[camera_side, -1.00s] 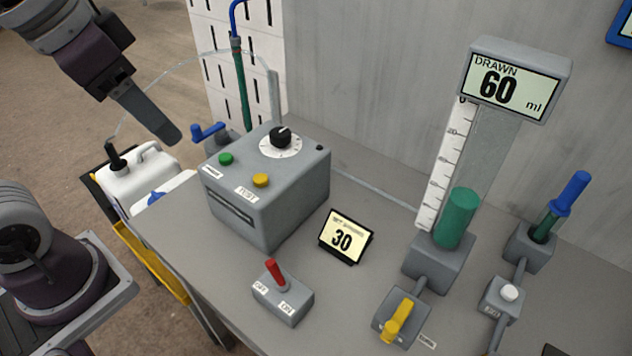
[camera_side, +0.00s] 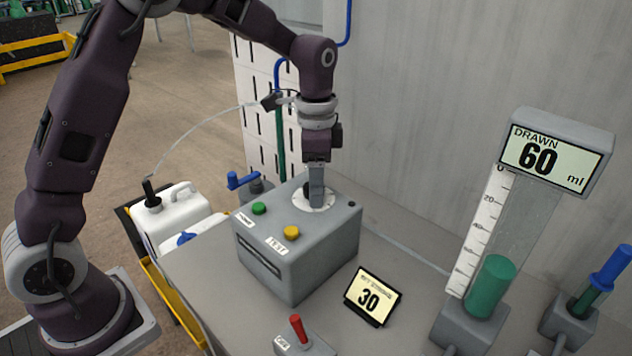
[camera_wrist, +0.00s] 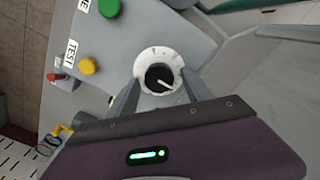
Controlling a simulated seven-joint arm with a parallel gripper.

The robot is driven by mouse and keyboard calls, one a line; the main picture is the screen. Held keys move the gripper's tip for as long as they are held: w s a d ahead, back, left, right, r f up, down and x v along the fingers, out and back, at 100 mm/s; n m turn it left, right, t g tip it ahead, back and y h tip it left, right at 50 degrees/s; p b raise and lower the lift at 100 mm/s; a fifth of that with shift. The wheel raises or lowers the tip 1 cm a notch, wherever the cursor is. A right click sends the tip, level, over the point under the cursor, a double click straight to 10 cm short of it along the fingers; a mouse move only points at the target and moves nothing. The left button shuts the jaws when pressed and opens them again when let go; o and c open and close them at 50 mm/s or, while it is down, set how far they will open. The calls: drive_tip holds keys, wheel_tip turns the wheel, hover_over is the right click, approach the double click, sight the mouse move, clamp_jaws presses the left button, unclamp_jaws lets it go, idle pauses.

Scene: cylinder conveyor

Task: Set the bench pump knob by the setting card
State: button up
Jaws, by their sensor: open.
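The pump box (camera_side: 305,255) is grey and stands on the bench with a black knob on a white dial (camera_side: 300,199) on top. In the wrist view the knob (camera_wrist: 158,77) sits between the two fingers of my gripper (camera_wrist: 160,95), its white pointer toward the lower right. My gripper (camera_side: 316,190) points straight down over the dial, open; contact with the knob cannot be told. The setting card (camera_side: 371,296) reads 30, its small upper line unreadable. The display (camera_side: 554,158) reads DRAWN 60 ml.
A green button (camera_side: 259,208) and a yellow TEST button (camera_side: 291,233) are on the box beside the dial. A red switch (camera_side: 298,328) stands in front. A green cylinder (camera_side: 491,287) by a scale is at right. A white jug (camera_side: 178,218) stands at left.

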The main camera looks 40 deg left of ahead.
clamp_jaws()
drive_tip(key=shift+n, duration=0.3)
drive_tip(key=n, duration=0.5)
drive_tip(key=shift+a, duration=0.1)
drive_tip(key=shift+a+n, duration=0.1)
drive_tip(key=shift+n, duration=2.6)
drive_tip(key=shift+w, duration=0.1)
unclamp_jaws()
